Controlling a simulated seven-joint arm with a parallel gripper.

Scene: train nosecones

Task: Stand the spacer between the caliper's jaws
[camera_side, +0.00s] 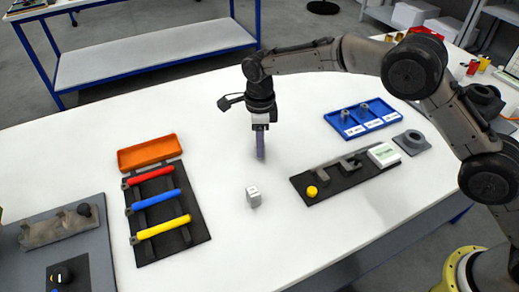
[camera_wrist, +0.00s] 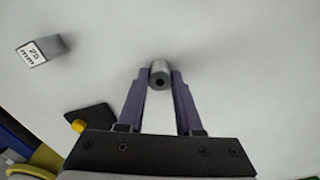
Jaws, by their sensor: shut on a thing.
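My gripper (camera_side: 260,156) points down over the white table, left of the caliper. In the wrist view its purple fingers (camera_wrist: 159,80) are shut on a small grey cylinder with a dark hole in its end, apparently the spacer (camera_wrist: 158,74). I cannot make out the spacer in the side view. The caliper (camera_side: 333,184) is a dark plate with grey jaws (camera_side: 350,160), a yellow knob and a white display block. Only its dark corner (camera_wrist: 96,118) and yellow knob show in the wrist view, at lower left; its jaws are hidden there.
A grey block marked 25 mm (camera_wrist: 42,50) stands apart on the table, in front of my gripper in the side view (camera_side: 253,197). A blue tray (camera_side: 345,117) with small upright parts sits behind the caliper. A rack with coloured handles (camera_side: 145,205) and an orange tray (camera_side: 149,152) lie left.

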